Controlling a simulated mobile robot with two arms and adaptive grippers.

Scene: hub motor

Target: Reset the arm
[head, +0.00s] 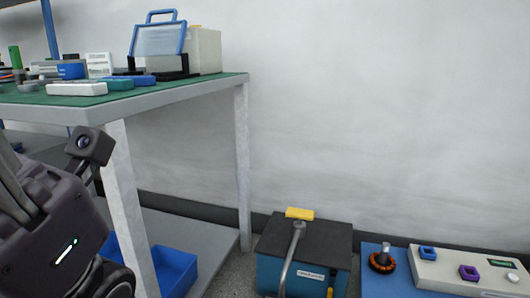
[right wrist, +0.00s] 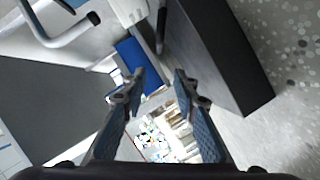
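My left arm (head: 55,215) shows at the lower left of the head view, in front of the workbench. It has a small camera and a green light strip; its fingers are out of the picture. My right gripper (right wrist: 157,82) shows in the right wrist view. Its two blue-padded fingers are apart, with nothing between them. A blue bin-like thing (right wrist: 132,55) and a cluttered area show beyond the fingers. My right gripper is not in the head view.
A workbench (head: 180,88) with a green top holds parts and a blue-framed fixture (head: 160,40). A blue bin (head: 175,272) sits below. A blue box with a dark top (head: 330,240) has a yellow-gripped lever (head: 300,213). A control panel (head: 450,270) stands at the right.

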